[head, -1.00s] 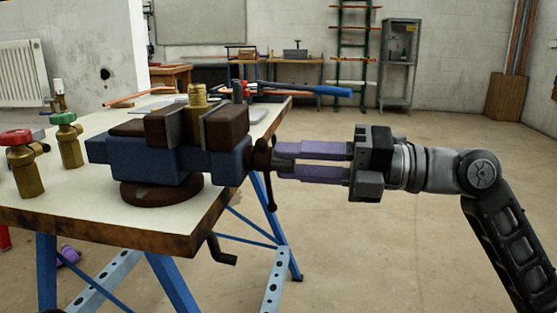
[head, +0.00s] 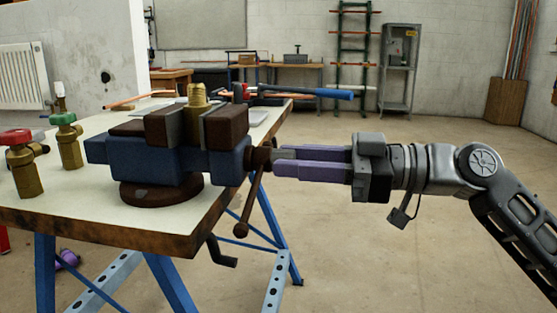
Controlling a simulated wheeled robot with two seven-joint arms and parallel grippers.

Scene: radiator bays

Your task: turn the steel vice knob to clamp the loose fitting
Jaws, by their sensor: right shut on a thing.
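The blue and brown vice (head: 150,160) stands on the front right corner of the workbench. A brass fitting (head: 197,97) stands upright between its jaws; I cannot tell how tightly it sits. The steel vice knob (head: 262,157) is at the right end of the vice, with its handle bar slanting down and left to a round end. My right gripper (head: 276,161) comes in from the right, with its purple-grey fingers level and shut on the knob. The fingertips hide part of the knob. My left gripper is not in view.
The workbench top (head: 95,123) holds a red-handled brass valve (head: 23,165) and a green-handled brass valve (head: 68,145) at the left. A long blue-handled tool (head: 310,93) sticks out past the back right edge. The floor right of the bench is clear.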

